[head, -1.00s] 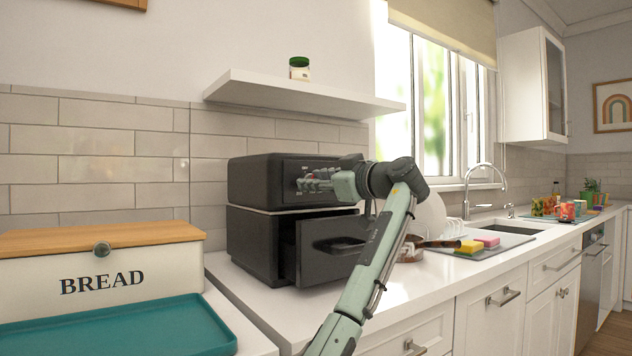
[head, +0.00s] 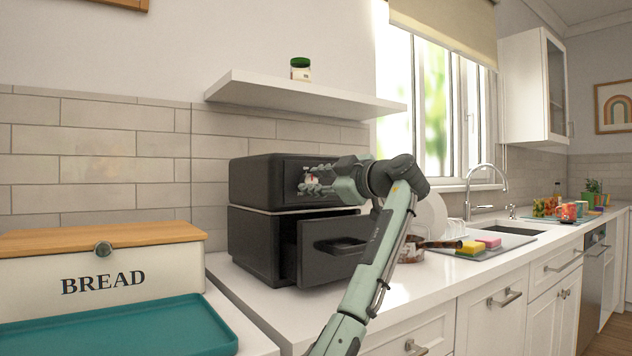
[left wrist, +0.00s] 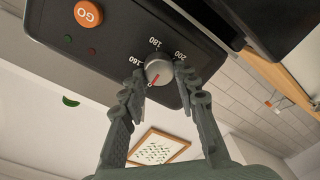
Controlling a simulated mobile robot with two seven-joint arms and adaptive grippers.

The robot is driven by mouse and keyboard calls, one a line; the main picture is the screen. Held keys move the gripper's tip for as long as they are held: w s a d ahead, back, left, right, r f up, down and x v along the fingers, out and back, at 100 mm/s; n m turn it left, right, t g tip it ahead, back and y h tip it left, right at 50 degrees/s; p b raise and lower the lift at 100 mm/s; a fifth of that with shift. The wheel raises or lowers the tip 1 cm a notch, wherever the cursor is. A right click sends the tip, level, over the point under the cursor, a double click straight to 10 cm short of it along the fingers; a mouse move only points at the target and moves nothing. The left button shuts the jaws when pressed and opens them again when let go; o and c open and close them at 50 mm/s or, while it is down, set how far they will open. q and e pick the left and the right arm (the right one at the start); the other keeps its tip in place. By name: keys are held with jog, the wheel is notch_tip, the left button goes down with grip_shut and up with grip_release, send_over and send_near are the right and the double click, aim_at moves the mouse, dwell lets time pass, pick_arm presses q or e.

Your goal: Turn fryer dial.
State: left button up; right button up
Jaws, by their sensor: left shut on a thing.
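The black fryer (head: 254,182) stands on the counter. Its lower drawer (head: 325,250) is pulled partly out. The silver dial (left wrist: 158,69) sits on the front panel, with the numbers 160, 180 and 200 around it. Its red mark points toward the bottom of the left wrist view, slightly left, away from those numbers. My left gripper (head: 311,181) is at the panel. In the left wrist view, its two fingertips (left wrist: 159,76) close on opposite sides of the dial. In the head view the fingers largely hide the dial. My right gripper is not in view.
An orange GO button (left wrist: 88,13) is on the same panel. A shelf (head: 300,93) with a green-lidded jar (head: 300,69) hangs above the fryer. A bread box (head: 100,275) and teal tray (head: 130,335) are at left. Sponges (head: 470,248) lie at right.

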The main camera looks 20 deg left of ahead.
pick_arm(q)
jog(key=shift+f, duration=0.1)
jog(key=o, duration=1.2)
jog(key=shift+c, duration=0.2)
jog(key=v, duration=1.2)
